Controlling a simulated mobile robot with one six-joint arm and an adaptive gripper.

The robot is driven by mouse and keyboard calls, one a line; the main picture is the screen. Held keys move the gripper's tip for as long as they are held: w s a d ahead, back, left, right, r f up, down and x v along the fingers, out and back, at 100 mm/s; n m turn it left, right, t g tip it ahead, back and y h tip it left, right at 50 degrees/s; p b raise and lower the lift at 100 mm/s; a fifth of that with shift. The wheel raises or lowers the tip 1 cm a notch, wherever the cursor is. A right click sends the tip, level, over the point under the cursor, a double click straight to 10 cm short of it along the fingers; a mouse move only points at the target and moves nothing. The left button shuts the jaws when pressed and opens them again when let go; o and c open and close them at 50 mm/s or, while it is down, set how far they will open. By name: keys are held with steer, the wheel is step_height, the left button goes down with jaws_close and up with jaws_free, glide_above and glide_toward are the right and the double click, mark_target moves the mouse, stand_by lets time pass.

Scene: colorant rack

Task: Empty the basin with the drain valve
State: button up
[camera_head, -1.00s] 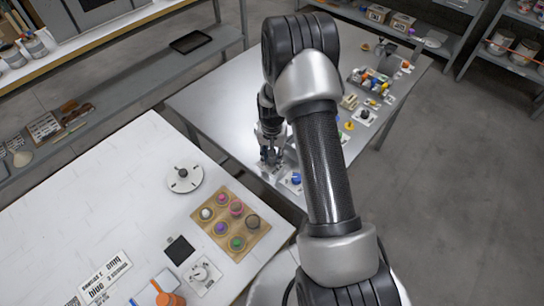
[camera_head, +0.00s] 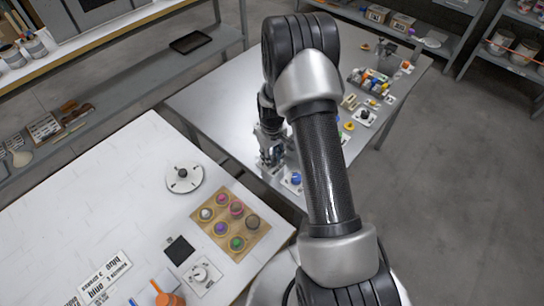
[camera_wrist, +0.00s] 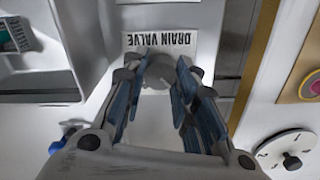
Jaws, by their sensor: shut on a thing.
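A white label reading "DRAIN VALVE" (camera_wrist: 160,42) shows upside down at the top middle of the wrist view. Just below it is a grey valve part (camera_wrist: 156,78), mostly hidden between my fingers. My gripper (camera_wrist: 162,84) is shut on this valve part, with blue finger pads on both sides of it. In the head view my gripper (camera_head: 271,158) is low at the near edge of the metal table, and the valve is hidden there. I cannot clearly make out the basin. A pale-walled recess with a dark floor (camera_wrist: 40,85) is at the left of the wrist view.
A blue knob (camera_head: 296,178) sits just right of my gripper. The white table (camera_head: 100,200) in front holds a round dial (camera_head: 184,177) and a wooden tray (camera_head: 258,246) of coloured pots. Several small items stand at the metal table's (camera_head: 215,105) far right.

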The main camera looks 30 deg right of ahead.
steer(key=shift+n, duration=0.5)
steer(key=o, duration=1.1)
step_height(320, 180, up, 12)
stand_by(0.5)
